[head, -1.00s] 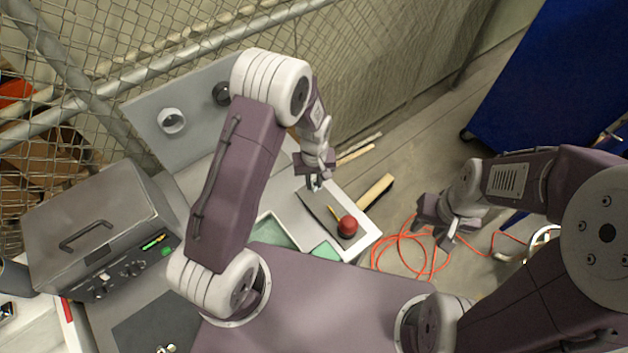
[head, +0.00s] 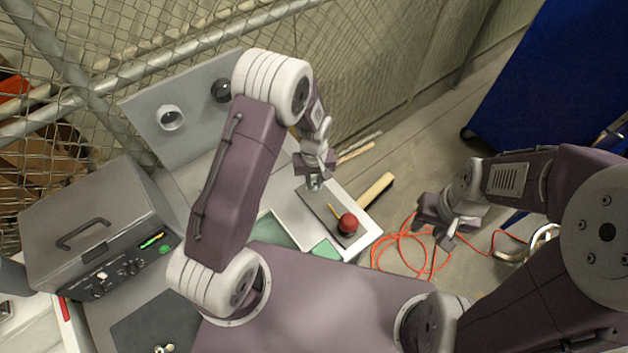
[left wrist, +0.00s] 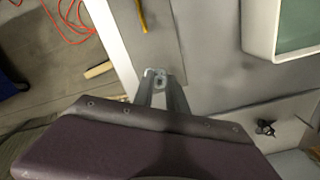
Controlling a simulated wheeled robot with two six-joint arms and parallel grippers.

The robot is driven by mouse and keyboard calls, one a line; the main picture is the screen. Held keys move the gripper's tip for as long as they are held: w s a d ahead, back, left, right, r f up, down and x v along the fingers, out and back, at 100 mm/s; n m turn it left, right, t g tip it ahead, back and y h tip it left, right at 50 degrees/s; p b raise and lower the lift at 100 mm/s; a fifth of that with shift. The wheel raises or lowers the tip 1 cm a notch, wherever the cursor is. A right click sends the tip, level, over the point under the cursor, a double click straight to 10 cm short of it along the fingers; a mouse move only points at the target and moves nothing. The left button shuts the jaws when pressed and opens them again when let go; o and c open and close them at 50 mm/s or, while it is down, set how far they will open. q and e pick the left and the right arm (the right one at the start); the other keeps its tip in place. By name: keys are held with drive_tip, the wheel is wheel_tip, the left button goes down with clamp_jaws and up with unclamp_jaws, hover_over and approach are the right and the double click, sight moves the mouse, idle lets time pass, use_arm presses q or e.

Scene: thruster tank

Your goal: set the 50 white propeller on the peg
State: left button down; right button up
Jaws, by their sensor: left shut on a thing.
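My left gripper (head: 314,187) is over the far edge of the dark grey mat on the white bench. In the left wrist view its fingers (left wrist: 158,84) are shut on a small pale piece (left wrist: 154,74) with a ring-like middle. I take this to be the white propeller, but its size mark is not readable. The gripper hides part of it. I cannot make out the peg. A small black bladed piece (left wrist: 265,127) lies apart at the lower right. My right gripper (head: 445,236) hangs over the floor, away from the bench; its jaw gap is unclear.
A tray with a green inside (left wrist: 248,38) stands nearby. A grey box with a handle (head: 90,235) is at left. An orange cable (head: 405,254) lies on the floor.

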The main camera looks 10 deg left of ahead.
use_arm(q)
drive_tip(key=shift+f+b, duration=0.45)
drive_tip(key=shift+f, duration=0.2)
idle(0.3)
drive_tip(key=c, duration=1.3)
unclamp_jaws()
drive_tip(key=shift+o, duration=0.2)
wheel_tip(320, 180, up, 8)
drive_tip(key=p, duration=0.7)
drive_tip(key=shift+r, duration=0.1)
